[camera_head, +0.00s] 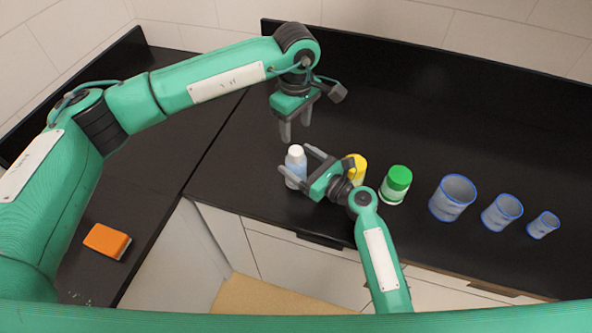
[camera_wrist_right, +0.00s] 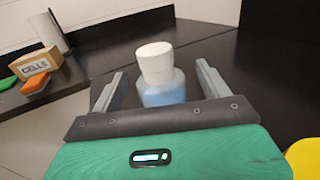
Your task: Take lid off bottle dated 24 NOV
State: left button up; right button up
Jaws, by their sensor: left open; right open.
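A small bottle with a white lid and a pale blue lower part (camera_head: 294,172) stands upright on the black counter. It also shows in the right wrist view (camera_wrist_right: 165,93), its white lid (camera_wrist_right: 155,60) on top. No date on it is readable. My right gripper (camera_head: 298,164) is open, with one finger on each side of the bottle; I cannot tell whether they touch it. In the right wrist view the bottle stands between the fingers. My left gripper (camera_head: 295,132) is open and empty, pointing down above and just behind the bottle.
A yellow-lidded container (camera_head: 357,166) stands partly hidden behind my right gripper. A green-lidded jar (camera_head: 396,184) and three blue-rimmed beakers (camera_head: 453,198) stand to the right. An orange sponge (camera_head: 107,241) lies at the left. A box marked CELLS (camera_wrist_right: 35,65) and a paper roll (camera_wrist_right: 48,32) show in the right wrist view.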

jog(key=shift+x, duration=0.85)
jog(key=shift+c, duration=0.5)
grip_shut()
